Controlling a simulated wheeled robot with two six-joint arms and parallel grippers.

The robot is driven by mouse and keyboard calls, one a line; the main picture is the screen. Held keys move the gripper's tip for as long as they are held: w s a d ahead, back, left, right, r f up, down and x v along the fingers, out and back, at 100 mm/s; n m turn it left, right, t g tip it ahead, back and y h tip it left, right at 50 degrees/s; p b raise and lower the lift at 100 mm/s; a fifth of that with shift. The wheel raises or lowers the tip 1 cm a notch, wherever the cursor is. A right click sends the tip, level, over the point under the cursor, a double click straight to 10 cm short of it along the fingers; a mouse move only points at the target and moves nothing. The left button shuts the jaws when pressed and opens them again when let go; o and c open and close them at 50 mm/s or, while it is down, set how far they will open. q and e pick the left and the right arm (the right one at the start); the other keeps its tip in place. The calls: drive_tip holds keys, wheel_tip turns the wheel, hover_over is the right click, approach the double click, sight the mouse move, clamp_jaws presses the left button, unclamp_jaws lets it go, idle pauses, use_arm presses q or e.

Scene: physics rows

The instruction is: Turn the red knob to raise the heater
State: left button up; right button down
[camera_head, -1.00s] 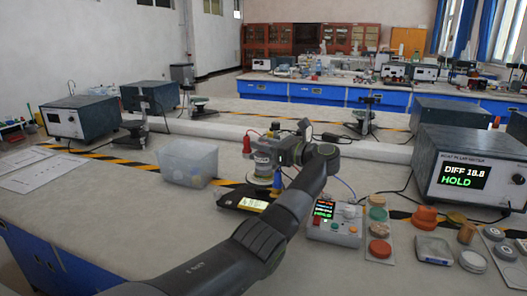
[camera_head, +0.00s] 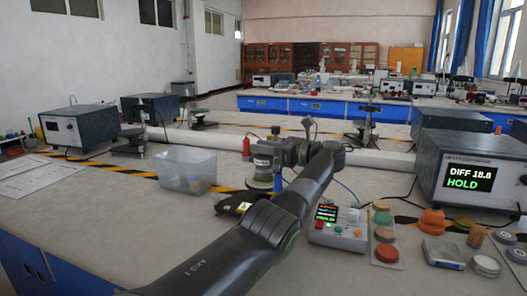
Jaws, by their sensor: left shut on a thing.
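A small red knob (camera_head: 246,147) stands at the middle of the bench, at the left end of my left gripper (camera_head: 257,154). My left gripper is shut, its jaws at the red knob; the exact contact is too small to see. A round grey-green stacked device (camera_head: 264,172), perhaps the heater, stands just below the gripper. A dark flat unit with a yellow label (camera_head: 238,207) lies in front of it. My left arm hides part of this area. My right gripper is not in view.
A control box (camera_head: 338,228) with a lit screen and buttons stands to the right of my arm. A meter (camera_head: 470,180) reads DIFF 18.8 HOLD. A clear plastic bin (camera_head: 187,168) is to the left.

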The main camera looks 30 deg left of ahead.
use_arm(q)
drive_tip(key=shift+f, duration=0.1)
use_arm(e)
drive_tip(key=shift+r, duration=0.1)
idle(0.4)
use_arm(q)
drive_tip(key=o, duration=1)
drive_tip(key=shift+c, duration=0.2)
